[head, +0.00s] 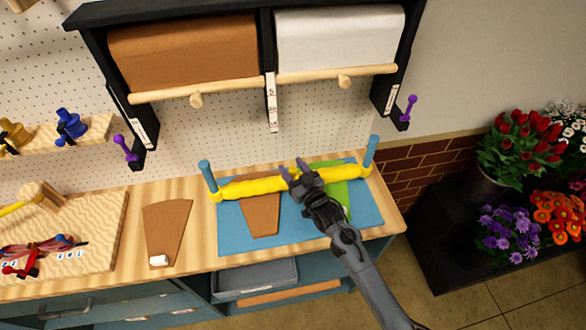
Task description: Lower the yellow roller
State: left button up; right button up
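The yellow roller (250,187) is a long bar lying across the blue mat (371,212), between two upright blue posts, the left post (207,176) and the right post (371,150). A brown paper piece (260,217) and a green piece (334,200) lie on the mat, partly under the roller in this view. My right gripper (293,169) is over the middle of the roller and hides part of it. Its two fingertips are apart, with a gap between them. I cannot tell whether it touches the roller. My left gripper is not in view.
A rack above holds a brown paper roll (182,52) and a white roll (338,38). Another brown piece (168,225) with a small white object lies left of the mat. A wooden board (105,235) is at far left. Flowers (520,150) stand at right.

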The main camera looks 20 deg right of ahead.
jog(key=s+d, duration=0.1)
jog(key=s, duration=0.9)
jog(key=shift+s+d, duration=0.35)
dwell(0.3)
